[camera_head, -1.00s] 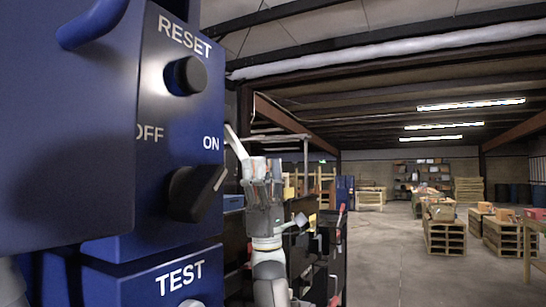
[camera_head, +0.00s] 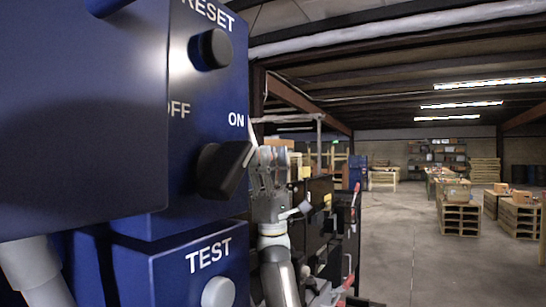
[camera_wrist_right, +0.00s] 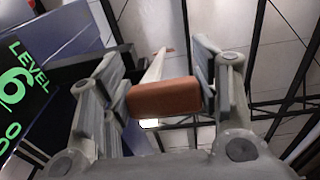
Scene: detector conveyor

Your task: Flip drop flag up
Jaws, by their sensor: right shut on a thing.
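The drop flag appears in the right wrist view as a white strip with an orange-brown block (camera_wrist_right: 163,98) at its near end. My right gripper (camera_wrist_right: 160,78) has its fingers on both sides of this block and is shut on it. In the head view my right gripper (camera_head: 268,158) points up, just right of the blue control box (camera_head: 205,120). A thin pale edge shows there beside the fingertips, but the block is hidden. My left gripper is in neither view.
The box carries a black RESET button (camera_head: 213,49), a black OFF/ON knob (camera_head: 224,168) close to my right gripper, and a pale TEST button (camera_head: 218,292). A green-lettered display (camera_wrist_right: 22,85) shows in the wrist view. Pallets (camera_head: 459,218) stand far right, with open floor before them.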

